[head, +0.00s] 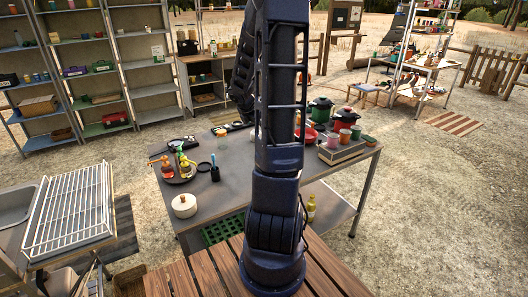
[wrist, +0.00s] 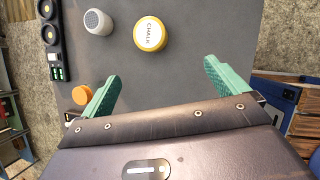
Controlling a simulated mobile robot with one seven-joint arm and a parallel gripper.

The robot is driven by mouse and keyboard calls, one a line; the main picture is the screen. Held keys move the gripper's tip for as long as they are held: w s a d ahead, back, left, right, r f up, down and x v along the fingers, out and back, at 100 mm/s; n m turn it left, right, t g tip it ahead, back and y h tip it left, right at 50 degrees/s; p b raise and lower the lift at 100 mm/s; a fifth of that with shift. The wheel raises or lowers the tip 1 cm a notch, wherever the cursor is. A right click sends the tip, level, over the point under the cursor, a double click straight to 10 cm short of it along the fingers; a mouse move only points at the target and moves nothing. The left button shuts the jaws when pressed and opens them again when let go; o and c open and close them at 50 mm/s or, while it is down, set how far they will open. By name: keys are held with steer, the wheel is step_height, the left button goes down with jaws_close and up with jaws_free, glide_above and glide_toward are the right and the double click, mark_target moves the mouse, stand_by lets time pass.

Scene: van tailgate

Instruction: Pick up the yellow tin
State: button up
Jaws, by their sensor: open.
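The yellow tin (wrist: 150,34) stands on the dark grey table in the wrist view, with a white top lettered "CHALK". My gripper (wrist: 163,72) is open, its two green fingers wide apart and empty. The tin lies beyond the fingertips, between their lines and a little left of the middle, apart from both fingers. In the head view my arm covers the middle of the table, and I cannot make out the tin or the gripper there.
In the wrist view a grey speckled cylinder (wrist: 97,21) stands left of the tin. An orange round thing (wrist: 81,95) lies beside the left finger. A black device (wrist: 52,42) lies at the table's left edge. In the head view pots (head: 320,108) stand at the table's far right.

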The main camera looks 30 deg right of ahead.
steer(key=w+d+f+n, duration=0.1)
steer(key=d+f+n, duration=0.1)
steer(key=f, duration=0.1)
steer(key=w+d+f+n+y, duration=0.1)
steer(key=f, duration=0.2)
steer(key=w+d+f+n, duration=0.2)
steer(key=f, duration=0.1)
steer(key=shift+d+n, duration=0.3)
steer(key=shift+t, duration=0.3)
steer(key=shift+x, duration=5.3)
steer(key=shift+w+a, duration=0.1)
steer(key=shift+w, duration=0.05)
steer(key=shift+c, duration=0.2)
steer(key=c, duration=1.2)
steer(key=shift+o, duration=0.2)
